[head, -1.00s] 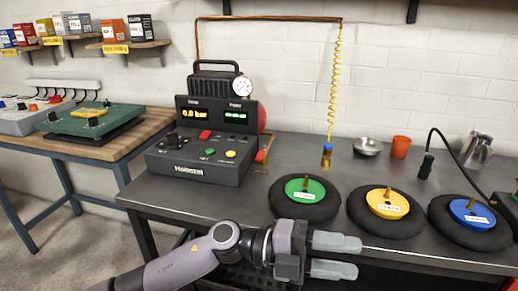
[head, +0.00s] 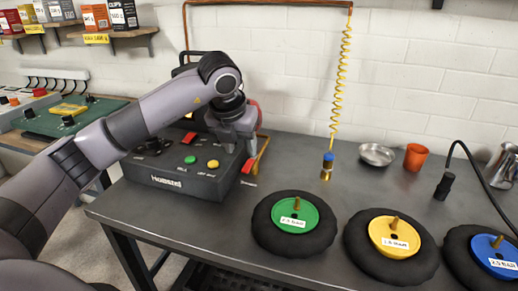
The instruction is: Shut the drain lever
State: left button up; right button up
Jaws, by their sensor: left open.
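I cannot tell whether the lever is open or closed. My left gripper (head: 240,147) is open and points down, just above the red lever. I cannot tell whether it touches it. My right gripper is out of view.
Black tyres with green (head: 295,226), yellow (head: 394,242) and blue (head: 490,258) hubs lie along the front of the bench. A metal bowl (head: 377,154) and an orange cup (head: 416,156) stand at the back.

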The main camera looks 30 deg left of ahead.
aim_at(247, 166)
pick_arm(q)
jog(key=shift+w+x, duration=0.15)
jog(key=shift+x, duration=1.65)
jog(key=shift+w+x, duration=0.1)
jog(key=shift+x, duration=1.65)
jog(key=shift+a+r, duration=0.1)
grip_shut()
